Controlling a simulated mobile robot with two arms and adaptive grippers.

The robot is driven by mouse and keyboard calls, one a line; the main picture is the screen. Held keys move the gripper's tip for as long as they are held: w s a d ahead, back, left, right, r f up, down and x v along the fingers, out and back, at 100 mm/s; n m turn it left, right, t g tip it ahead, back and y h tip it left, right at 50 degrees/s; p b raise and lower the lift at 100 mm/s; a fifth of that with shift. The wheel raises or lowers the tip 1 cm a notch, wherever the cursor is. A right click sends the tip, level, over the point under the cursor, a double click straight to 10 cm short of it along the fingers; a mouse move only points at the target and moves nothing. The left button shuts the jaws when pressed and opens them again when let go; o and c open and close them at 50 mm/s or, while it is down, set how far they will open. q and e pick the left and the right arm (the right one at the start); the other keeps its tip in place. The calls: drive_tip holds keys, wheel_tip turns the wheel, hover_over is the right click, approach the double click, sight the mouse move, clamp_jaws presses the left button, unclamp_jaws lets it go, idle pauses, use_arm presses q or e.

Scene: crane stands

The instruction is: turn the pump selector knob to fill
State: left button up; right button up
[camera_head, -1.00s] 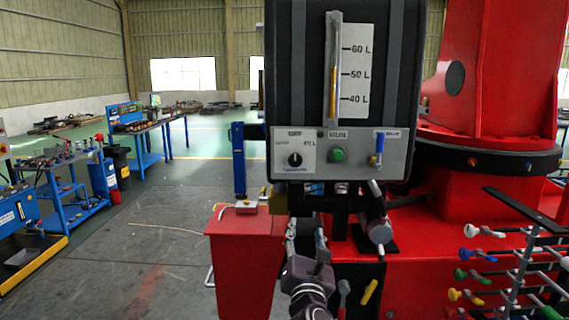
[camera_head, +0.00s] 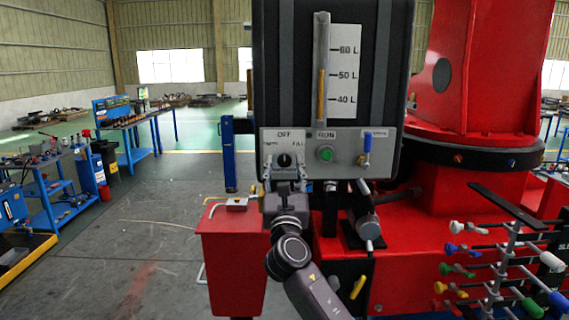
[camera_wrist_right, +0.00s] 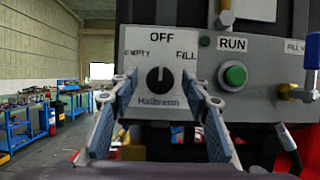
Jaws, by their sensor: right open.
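The pump selector knob (camera_wrist_right: 158,80) is a round black dial on a pale plate marked OFF at the top, EMPTY at left and FILL at right. Its white line points up towards OFF in the right wrist view. In the head view the knob (camera_head: 284,160) shows on the grey control panel (camera_head: 345,150). My right gripper (camera_wrist_right: 160,88) is open, with one finger on each side of the knob and visible gaps between. The fingers (camera_head: 285,165) also show in front of the plate in the head view. Whether the fingertips touch the plate is unclear. My left gripper is out of view.
Right of the knob are a green RUN button (camera_wrist_right: 235,76) and a blue-handled valve (camera_head: 367,142). A level gauge (camera_head: 322,70) stands above the panel. A red box (camera_head: 232,260) stands below left. A rack of coloured levers (camera_head: 500,265) is at lower right.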

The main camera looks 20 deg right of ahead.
drive_tip(key=shift+w, duration=0.1)
drive_tip(key=c, duration=1.1)
drive_tip(key=shift+f+m+h+b, duration=0.15)
drive_tip(key=shift+m+h+b, duration=0.35)
drive_tip(key=shift+m+b, duration=0.45)
drive_tip(key=m+g+h+b, duration=0.1)
drive_tip(key=m+b, duration=0.1)
drive_tip(key=m, duration=0.1)
drive_tip(key=shift+a+m, duration=0.1)
drive_tip(key=shift+m, duration=0.15)
drive_tip(key=m+g+h+b, duration=0.1)
drive_tip(key=m+h+b, duration=0.1)
drive_tip(key=m, duration=0.1)
drive_tip(key=shift+r+m+g+h+b, duration=0.1)
drive_tip(key=shift+m+g+h+b, duration=0.25)
drive_tip(key=shift+m, duration=0.7)
drive_tip(key=shift+r+m+g+h+b, duration=0.2)
drive_tip(key=shift+m+g, duration=0.25)
drive_tip(key=shift+m, duration=0.6)
drive_tip(key=shift+f, duration=0.1)
